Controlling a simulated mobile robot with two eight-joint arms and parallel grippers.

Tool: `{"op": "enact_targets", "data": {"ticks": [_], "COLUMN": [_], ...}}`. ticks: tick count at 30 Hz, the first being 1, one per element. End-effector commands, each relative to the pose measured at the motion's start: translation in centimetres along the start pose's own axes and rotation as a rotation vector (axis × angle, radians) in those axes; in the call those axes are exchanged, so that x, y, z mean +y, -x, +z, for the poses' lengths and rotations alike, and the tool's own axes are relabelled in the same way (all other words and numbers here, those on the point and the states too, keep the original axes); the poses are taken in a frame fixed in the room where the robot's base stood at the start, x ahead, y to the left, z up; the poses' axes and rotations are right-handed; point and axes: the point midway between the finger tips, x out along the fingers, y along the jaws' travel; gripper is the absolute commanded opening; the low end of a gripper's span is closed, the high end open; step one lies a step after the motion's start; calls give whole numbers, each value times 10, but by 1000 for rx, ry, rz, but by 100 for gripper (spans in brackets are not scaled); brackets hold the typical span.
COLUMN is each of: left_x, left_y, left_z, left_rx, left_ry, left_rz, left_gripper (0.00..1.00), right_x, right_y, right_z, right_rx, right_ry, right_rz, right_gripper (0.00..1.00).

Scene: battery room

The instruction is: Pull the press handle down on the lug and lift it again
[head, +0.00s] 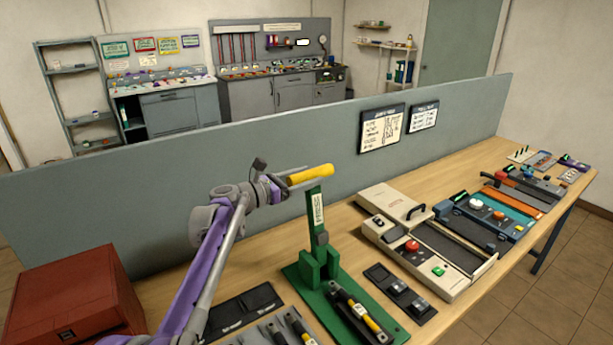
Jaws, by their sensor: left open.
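The green press (318,262) stands upright on its green base on the wooden bench. Its yellow handle (312,174) is at the top of the column, up and roughly level. My left gripper (291,183) is open at the left end of the handle; part of the fingers overlaps it, and I cannot tell whether they touch. A black and yellow tool-like piece (358,312) lies on the front of the press base. I cannot make out the lug for certain. My right gripper is not in view.
A red box (72,299) stands at the left. A dark tray (243,310) lies left of the press, and a black switch plate (400,292) lies right of it. A beige machine (438,262) stands further right. A grey partition (250,158) rises behind.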

Motion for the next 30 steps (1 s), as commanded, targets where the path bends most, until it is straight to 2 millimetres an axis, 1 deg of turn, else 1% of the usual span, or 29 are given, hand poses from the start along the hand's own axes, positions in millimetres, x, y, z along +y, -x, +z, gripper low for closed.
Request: {"op": "enact_targets", "data": {"ticks": [6,7,11,12,14,15,17,18,19,30], "left_x": [0,0,0,0,0,0,0,0,0,0], "left_y": [0,0,0,0,0,0,0,0,0,0], "left_z": [-1,-1,0,0,0,0,0,0,0,0], "left_rx": [0,0,0,0,0,0,0,1,1,1], "left_ry": [0,0,0,0,0,0,0,0,0,-1], "left_rz": [0,0,0,0,0,0,0,0,0,0], "left_gripper": [72,70,46,39,28,21,10,3,0,0], "right_x": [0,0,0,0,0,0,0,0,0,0], "right_y": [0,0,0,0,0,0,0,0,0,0], "right_z": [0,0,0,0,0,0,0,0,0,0], "right_rx": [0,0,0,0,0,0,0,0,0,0], "right_ry": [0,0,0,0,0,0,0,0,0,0], "right_rz": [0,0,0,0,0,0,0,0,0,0], "right_gripper": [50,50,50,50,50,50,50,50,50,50]}}
